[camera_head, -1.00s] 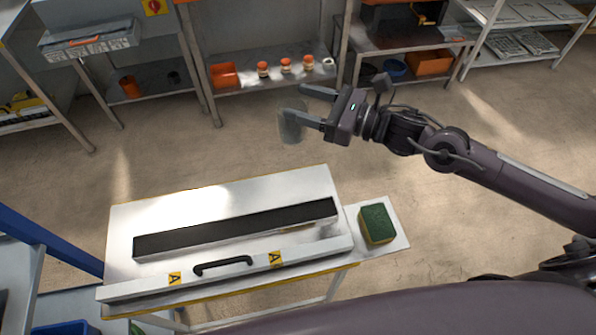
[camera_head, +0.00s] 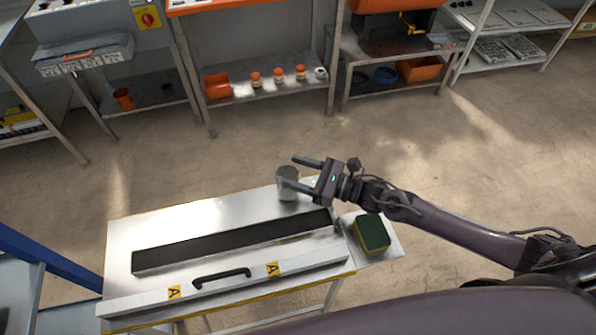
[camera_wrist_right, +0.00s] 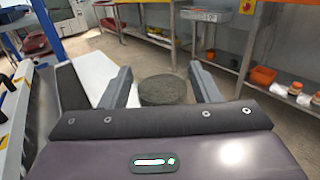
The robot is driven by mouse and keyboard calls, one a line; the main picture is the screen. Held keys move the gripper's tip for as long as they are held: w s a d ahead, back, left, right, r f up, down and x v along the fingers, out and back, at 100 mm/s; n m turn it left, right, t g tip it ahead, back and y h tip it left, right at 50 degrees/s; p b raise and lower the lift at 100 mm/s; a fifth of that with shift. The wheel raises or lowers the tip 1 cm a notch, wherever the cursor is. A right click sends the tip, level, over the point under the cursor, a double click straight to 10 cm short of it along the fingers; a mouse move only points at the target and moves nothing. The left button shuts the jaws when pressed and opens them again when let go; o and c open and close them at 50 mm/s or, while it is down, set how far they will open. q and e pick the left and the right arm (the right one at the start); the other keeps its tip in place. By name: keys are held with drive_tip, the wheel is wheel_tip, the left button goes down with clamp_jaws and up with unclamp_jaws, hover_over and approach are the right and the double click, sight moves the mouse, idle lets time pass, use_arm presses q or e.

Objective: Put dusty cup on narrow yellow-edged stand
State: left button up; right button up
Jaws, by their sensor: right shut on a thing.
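The dusty cup (camera_head: 288,190) is a grey, dull cylinder, upright in the head view. My right gripper (camera_head: 296,172) is shut on it. The cup also shows between the two fingers in the right wrist view (camera_wrist_right: 166,90). The narrow yellow-edged stand (camera_head: 190,222) is a pale metal table below. The cup appears over the stand's far right part, behind the black bar; I cannot tell whether it touches the top. My left gripper is not in view.
A long black bar (camera_head: 230,242) and a black handle (camera_head: 222,277) lie along the stand's front half. A green and yellow sponge (camera_head: 372,232) sits on the side plate at right. The top's far left part is clear. Shelves with orange bins (camera_head: 217,86) stand at the back.

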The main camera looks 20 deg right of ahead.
drive_tip(key=shift+f, duration=0.1)
drive_tip(key=shift+f, duration=0.1)
drive_tip(key=shift+f, duration=0.15)
drive_tip(key=o, duration=1.3)
drive_tip(key=shift+o, duration=0.2)
drive_tip(key=shift+r, duration=0.3)
drive_tip(key=b+v, duration=0.2)
drive_tip(key=v, duration=1)
drive_tip(key=shift+b, duration=0.3)
